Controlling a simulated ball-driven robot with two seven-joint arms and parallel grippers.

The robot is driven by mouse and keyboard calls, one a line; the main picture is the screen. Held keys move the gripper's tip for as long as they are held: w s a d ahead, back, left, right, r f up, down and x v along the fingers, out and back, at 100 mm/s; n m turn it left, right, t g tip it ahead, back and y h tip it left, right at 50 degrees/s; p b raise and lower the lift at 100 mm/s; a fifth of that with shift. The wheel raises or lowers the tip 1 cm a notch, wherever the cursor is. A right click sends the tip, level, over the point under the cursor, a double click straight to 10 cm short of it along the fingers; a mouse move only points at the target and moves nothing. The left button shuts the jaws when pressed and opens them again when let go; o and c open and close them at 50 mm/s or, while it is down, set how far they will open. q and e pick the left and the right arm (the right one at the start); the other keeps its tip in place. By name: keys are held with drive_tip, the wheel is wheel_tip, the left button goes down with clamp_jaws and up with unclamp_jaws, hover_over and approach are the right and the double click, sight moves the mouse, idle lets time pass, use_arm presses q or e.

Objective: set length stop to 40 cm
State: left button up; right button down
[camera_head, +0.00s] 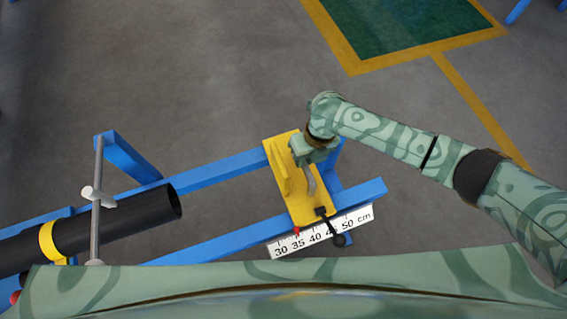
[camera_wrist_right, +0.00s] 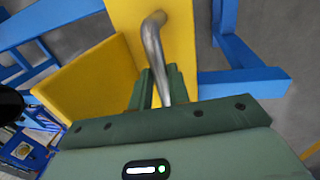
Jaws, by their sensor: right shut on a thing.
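The yellow length stop (camera_head: 302,198) sits across two blue rails, with an upright yellow plate on its left side. Its curved grey metal handle (camera_head: 311,182) shows large in the wrist view (camera_wrist_right: 155,50). My right gripper (camera_head: 312,160) is shut on this handle; in the wrist view its green fingers (camera_wrist_right: 158,88) close around the lower part. A white scale (camera_head: 290,245) marked from 30 to 50 cm runs along the near rail. The stop's red pointer (camera_head: 296,230) is close to the 35 mark. A black lever with a round knob (camera_head: 338,240) crosses the scale and partly hides the 45.
A black pipe (camera_head: 120,220) with a yellow band lies to the left, its open end facing the stop with a gap between. A grey post with a white clamp (camera_head: 97,197) stands beside it. Bare blue rail (camera_head: 215,170) lies between pipe and stop.

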drive_tip(key=d, duration=0.2)
drive_tip(key=w+d, duration=0.1)
drive_tip(key=d, duration=0.1)
drive_tip(key=shift+w+d, duration=0.2)
drive_tip(key=shift+d, duration=0.05)
drive_tip(key=c, duration=1.3)
unclamp_jaws()
use_arm(q)
wheel_tip(320, 180, up, 6)
drive_tip(key=w+p, duration=0.2)
drive_tip(key=p, duration=0.4)
drive_tip(key=shift+w+t+p, duration=0.25)
drive_tip(key=shift+t+p, duration=0.05)
drive_tip(key=shift+t, duration=0.1)
use_arm(e)
drive_tip(key=d+r, duration=0.1)
drive_tip(key=r, duration=0.4)
drive_tip(key=d+r, duration=0.1)
drive_tip(key=r, duration=0.4)
drive_tip(key=w+d+r, duration=0.1)
drive_tip(key=r, duration=0.5)
use_arm(q)
drive_tip(key=shift+r, duration=0.1)
